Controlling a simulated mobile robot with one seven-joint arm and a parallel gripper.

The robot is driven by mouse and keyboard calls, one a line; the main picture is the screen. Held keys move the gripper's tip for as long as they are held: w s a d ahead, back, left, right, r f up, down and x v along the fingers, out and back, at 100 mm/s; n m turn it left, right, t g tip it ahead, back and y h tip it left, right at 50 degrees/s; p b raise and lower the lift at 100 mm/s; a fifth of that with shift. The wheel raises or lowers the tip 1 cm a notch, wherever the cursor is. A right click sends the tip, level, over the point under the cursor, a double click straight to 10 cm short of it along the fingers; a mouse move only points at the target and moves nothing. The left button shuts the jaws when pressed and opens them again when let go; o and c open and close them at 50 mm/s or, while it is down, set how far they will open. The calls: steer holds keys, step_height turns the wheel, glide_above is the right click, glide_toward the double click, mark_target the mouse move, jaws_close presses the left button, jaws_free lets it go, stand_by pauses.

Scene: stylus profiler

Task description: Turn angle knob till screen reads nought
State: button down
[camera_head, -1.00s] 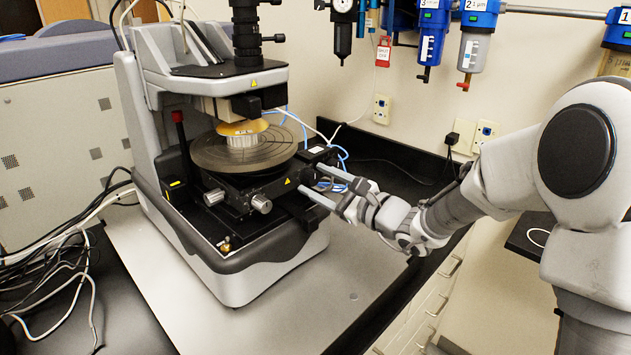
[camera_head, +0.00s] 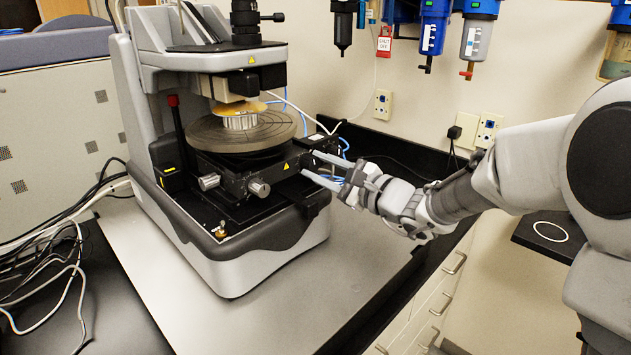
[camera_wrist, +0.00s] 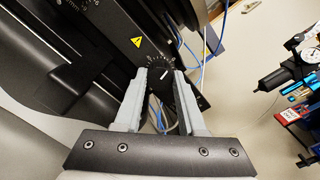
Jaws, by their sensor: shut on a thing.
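The angle knob (camera_wrist: 160,84) is a dark round knob with a white pointer line, on the side of the profiler's black stage, beside a printed dial scale. In the wrist view it sits between the two grey fingers of my gripper (camera_wrist: 159,76). My gripper is shut on it. In the head view my gripper (camera_head: 308,163) reaches the stage's right side from the right, and its fingers largely hide the knob. The stylus profiler (camera_head: 225,262) stands on a grey slab with a round grooved stage plate (camera_head: 205,138). No screen with a reading shows in either view.
Two silver knobs (camera_head: 258,187) stick out of the stage front. Blue and white cables hang behind the fingers. Blue-topped air filters (camera_head: 478,38) hang on the back wall. Black cables (camera_head: 60,265) lie at left. The slab's front (camera_head: 215,315) is clear.

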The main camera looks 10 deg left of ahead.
steer(key=n+b, duration=0.1)
steer(key=b, duration=0.2)
steer(key=n+b, duration=0.2)
steer(key=b, duration=0.1)
steer(key=n+b, duration=0.2)
steer(key=b, duration=0.1)
steer(key=shift+f, duration=0.35)
steer(key=shift+r+n+b, duration=0.15)
steer(key=shift+n+b, duration=0.45)
steer(key=shift+b, duration=0.4)
steer(key=shift+r+p, duration=0.2)
steer(key=shift+p, duration=0.15)
steer(key=c, duration=0.5)
jaws_free()
steer(key=shift+d, duration=0.1)
steer(key=b+v, duration=0.2)
steer(key=v, duration=0.6)
